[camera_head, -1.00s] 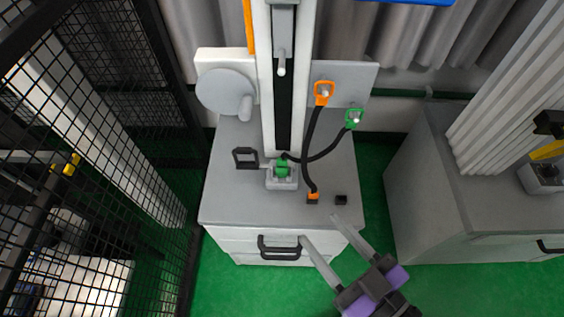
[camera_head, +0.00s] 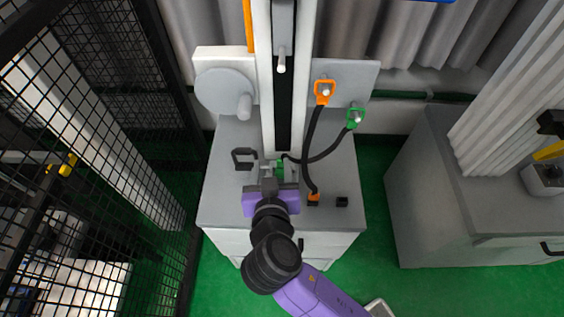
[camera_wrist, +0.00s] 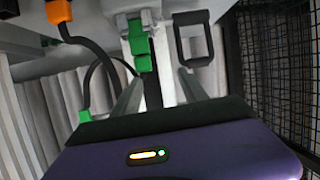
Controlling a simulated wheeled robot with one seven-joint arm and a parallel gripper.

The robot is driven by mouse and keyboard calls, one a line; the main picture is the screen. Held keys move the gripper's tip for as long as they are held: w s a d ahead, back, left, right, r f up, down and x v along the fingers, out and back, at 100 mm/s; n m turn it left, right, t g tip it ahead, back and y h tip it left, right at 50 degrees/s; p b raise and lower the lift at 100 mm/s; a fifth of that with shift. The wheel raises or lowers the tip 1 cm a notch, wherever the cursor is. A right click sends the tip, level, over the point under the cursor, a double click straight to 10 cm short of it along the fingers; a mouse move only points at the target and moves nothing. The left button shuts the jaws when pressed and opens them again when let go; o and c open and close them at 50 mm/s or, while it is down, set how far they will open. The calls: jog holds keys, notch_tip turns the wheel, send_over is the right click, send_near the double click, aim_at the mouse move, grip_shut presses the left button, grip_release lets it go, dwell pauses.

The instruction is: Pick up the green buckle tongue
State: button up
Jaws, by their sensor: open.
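A green piece (camera_head: 281,167), likely the buckle tongue, stands at the small grey holder on the grey bench, at the foot of the white tower. A black strap runs from beside it to a green loop (camera_head: 355,118) on a peg at the right. My gripper (camera_head: 278,174) is open, with its fingers at the holder, partly covering it. In the wrist view the green piece (camera_wrist: 139,45) lies beyond the fingertips, nearer the left finger. The grey holder (camera_wrist: 134,20) shows above it. I see no contact with the fingers.
A black handle (camera_head: 243,158) stands close left of the holder. An orange loop (camera_head: 323,92) hangs on a peg, its strap running to an orange end (camera_head: 314,197) on the bench. A black socket (camera_head: 342,202) is right of it. A mesh fence (camera_head: 100,130) is at left.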

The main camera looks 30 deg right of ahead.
aim_at(282, 159)
jog(key=shift+s+d+f+m+h, duration=0.3)
jog(key=shift+s+d+m, duration=0.05)
jog(key=shift+d+m, duration=0.3)
jog(key=shift+s+d+f+p+x, duration=0.1)
jog(key=shift+p+x, duration=0.15)
jog(key=shift+x, duration=1)
jog(key=shift+s+d+f+p+x, duration=0.1)
jog(key=shift+p+x, duration=0.1)
jog(key=shift+x, duration=1.1)
jog(key=shift+s+d+f+p+x, duration=0.1)
jog(key=shift+p+x, duration=0.15)
jog(key=shift+x, duration=1)
jog(key=c, duration=1.1)
